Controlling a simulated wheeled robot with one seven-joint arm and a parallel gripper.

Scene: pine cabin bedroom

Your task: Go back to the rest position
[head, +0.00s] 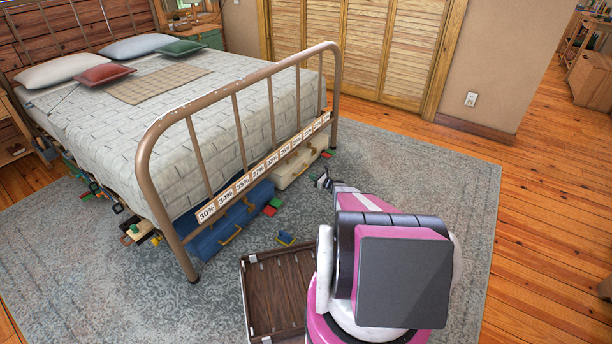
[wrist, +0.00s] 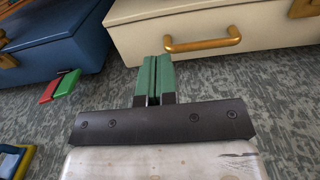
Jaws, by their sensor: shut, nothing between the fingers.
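My gripper (wrist: 154,76) shows in the wrist view with its two green fingers pressed together and nothing between them. The fingers point toward the cream case (wrist: 200,28) with a brass handle, and I cannot tell how far off it is. In the head view my gripper (head: 323,181) is small and partly hidden behind my arm. It is low over the rug, beyond the foot of the bed (head: 140,175) and beside the cream case, which also shows in the head view (head: 297,168).
A blue case (head: 228,222) lies under the bed's foot rail. Small coloured blocks (head: 285,239) lie on the grey rug (head: 455,195). A brown open tray (head: 262,295) sits left of my arm. Rug and plank floor (head: 550,200) to the right are clear.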

